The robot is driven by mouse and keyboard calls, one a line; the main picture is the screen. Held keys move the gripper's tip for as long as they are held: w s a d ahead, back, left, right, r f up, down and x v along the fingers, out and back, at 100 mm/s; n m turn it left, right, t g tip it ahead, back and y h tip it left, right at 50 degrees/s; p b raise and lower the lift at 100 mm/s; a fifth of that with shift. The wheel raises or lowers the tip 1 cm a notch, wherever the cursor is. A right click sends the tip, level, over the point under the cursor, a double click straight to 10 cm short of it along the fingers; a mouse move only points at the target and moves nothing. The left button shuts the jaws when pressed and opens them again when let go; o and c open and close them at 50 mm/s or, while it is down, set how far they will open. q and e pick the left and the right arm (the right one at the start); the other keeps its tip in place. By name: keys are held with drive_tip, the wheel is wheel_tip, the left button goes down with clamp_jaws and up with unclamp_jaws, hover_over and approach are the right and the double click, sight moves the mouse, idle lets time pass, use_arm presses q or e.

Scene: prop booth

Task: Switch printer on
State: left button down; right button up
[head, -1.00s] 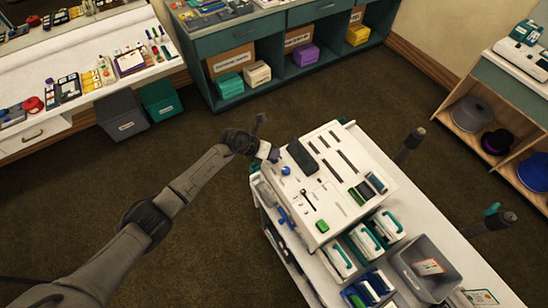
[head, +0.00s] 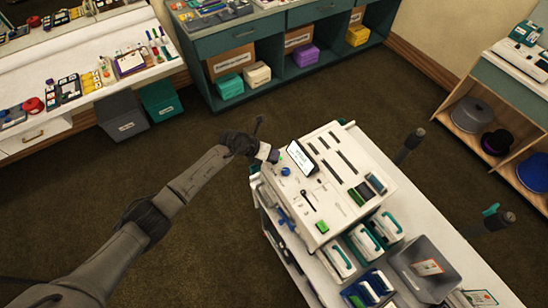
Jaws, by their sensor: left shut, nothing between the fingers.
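The printer (head: 318,213) is a white box with slots in its top, standing on the white cart. Its small screen (head: 302,157) at the far left corner is lit white with faint marks too small to read. A blue round knob (head: 286,171) sits close below the screen. My left gripper (head: 272,155) is at the printer's far left corner, beside the screen. Its fingers are shut with nothing between them; I cannot tell whether they touch the printer. My right gripper is not in view.
The white cart (head: 440,243) also holds several teal-handled units (head: 388,225) and a grey bin (head: 403,263). Dark posts (head: 410,143) rise along its far right side. Counters (head: 85,62) and shelves stand along the walls.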

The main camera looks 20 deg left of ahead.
use_arm(q)
wheel_tip(320, 180, up, 6)
drive_tip(key=p, duration=0.5)
drive_tip(key=shift+r, duration=0.1)
idle(0.6)
idle(0.7)
drive_tip(key=shift+d, duration=0.1)
